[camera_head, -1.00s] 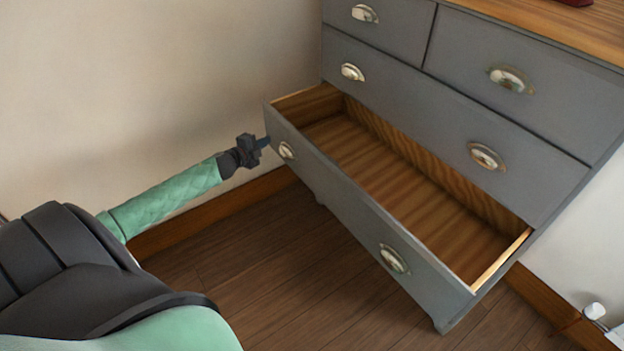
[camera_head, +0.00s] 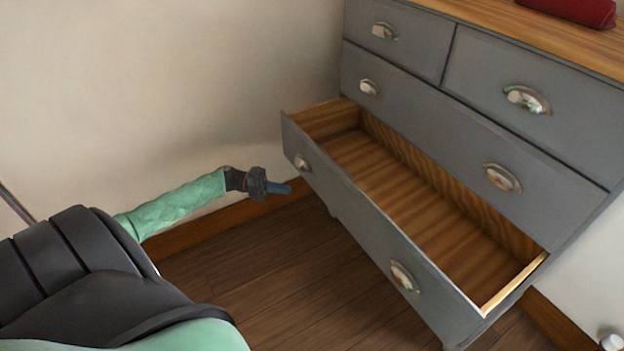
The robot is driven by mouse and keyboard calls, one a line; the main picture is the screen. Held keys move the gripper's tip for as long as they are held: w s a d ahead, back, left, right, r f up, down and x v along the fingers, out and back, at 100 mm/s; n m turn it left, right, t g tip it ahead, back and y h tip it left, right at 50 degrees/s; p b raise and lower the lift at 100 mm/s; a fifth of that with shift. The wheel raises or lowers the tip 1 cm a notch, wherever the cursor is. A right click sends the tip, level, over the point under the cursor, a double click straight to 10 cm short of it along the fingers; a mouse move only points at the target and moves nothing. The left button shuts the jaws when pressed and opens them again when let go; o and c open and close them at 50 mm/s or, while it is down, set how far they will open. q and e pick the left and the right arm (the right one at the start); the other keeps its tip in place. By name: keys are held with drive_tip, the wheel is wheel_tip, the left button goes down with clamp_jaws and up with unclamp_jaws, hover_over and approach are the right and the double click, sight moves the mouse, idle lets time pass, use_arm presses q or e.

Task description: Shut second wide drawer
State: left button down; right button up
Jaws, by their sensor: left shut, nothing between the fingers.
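The second wide drawer (camera_head: 353,206), grey with two metal cup handles, is the lowest one in view. It stands pulled well out and its wooden inside is empty. The grey dresser (camera_head: 470,110) holds it, and the wide drawer above it is shut. My left gripper (camera_head: 287,188) is shut and empty, just left of the drawer front's left end, near the left cup handle (camera_head: 302,163). Whether the fingertips touch the front is hard to tell, but a small gap seems to show. My right gripper is out of view.
Two small drawers at the top of the dresser are shut. A dark red object (camera_head: 575,10) lies on the wooden top. A beige wall (camera_head: 170,90) stands close behind my left arm. The wooden floor (camera_head: 270,270) in front of the drawer is clear.

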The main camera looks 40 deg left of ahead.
use_arm(q)
drive_tip(key=p, duration=0.3)
approach(336, 191)
drive_tip(key=s+d, duration=0.2)
drive_tip(key=d, duration=0.1)
drive_tip(key=shift+w+d+f, duration=0.1)
drive_tip(key=shift+w+d, duration=0.3)
drive_tip(key=shift+w, duration=0.3)
drive_tip(key=shift+w+d, duration=0.4)
drive_tip(key=shift+w, duration=0.25)
drive_tip(key=shift+w+d+f, duration=0.1)
drive_tip(key=shift+w+d, duration=0.3)
drive_tip(key=shift+w, duration=0.3)
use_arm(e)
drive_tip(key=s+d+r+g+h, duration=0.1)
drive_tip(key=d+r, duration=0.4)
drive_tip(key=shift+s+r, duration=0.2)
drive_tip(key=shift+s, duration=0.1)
use_arm(q)
drive_tip(key=shift+w, duration=0.15)
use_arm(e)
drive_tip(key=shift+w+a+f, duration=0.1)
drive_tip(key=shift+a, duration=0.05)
